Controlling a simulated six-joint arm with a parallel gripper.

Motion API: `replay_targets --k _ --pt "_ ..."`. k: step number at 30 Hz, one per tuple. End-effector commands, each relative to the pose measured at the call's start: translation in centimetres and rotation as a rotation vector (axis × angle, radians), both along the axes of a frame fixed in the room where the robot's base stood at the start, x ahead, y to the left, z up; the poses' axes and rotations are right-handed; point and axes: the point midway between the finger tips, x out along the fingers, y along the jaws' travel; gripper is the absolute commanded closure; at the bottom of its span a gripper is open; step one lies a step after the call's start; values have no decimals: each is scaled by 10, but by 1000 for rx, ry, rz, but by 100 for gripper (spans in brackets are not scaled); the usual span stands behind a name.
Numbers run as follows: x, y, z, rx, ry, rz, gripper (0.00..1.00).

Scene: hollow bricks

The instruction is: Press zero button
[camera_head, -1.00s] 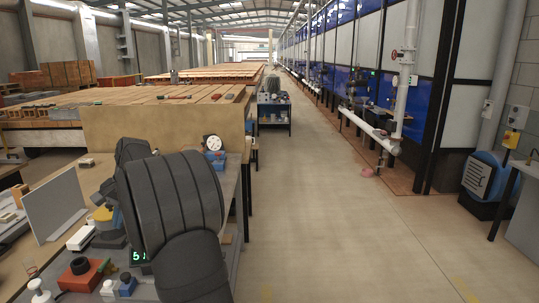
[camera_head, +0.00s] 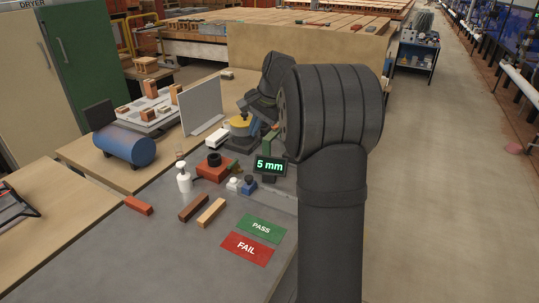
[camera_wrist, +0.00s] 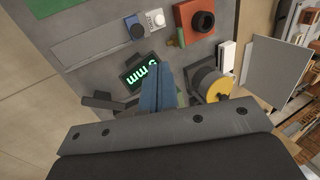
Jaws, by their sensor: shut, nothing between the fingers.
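A small instrument display (camera_head: 270,166) reads "5 mm" in green on the grey bench; it also shows upside down in the wrist view (camera_wrist: 145,72). In the wrist view the blue button (camera_wrist: 137,31) and white button (camera_wrist: 158,19) have small labels too blurred to read, so I cannot tell which one is zero. My gripper (camera_wrist: 159,70) is shut and empty; its blue-grey fingers overlap the display's edge and are apart from both buttons. In the head view my arm hides it.
A red block with a black ring (camera_head: 213,164) stands beside the buttons. A yellow-and-black cylinder (camera_wrist: 213,86) is close right of my fingers in the wrist view. Green PASS (camera_head: 261,229) and red FAIL (camera_head: 247,249) plates lie at the front. An upright grey panel (camera_head: 200,105) stands behind.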

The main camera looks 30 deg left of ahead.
Motion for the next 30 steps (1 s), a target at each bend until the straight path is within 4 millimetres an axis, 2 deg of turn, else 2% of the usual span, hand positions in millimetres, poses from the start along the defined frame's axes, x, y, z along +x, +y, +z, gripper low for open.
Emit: replay_targets --k 5,14,21,30 --pt "1 3 -22 -85 -78 33 100" --pt "10 17 -73 -337 -390 215 100" --pt "9 45 -95 -485 -665 445 100" --pt "-6 87 -107 -567 -911 707 100"
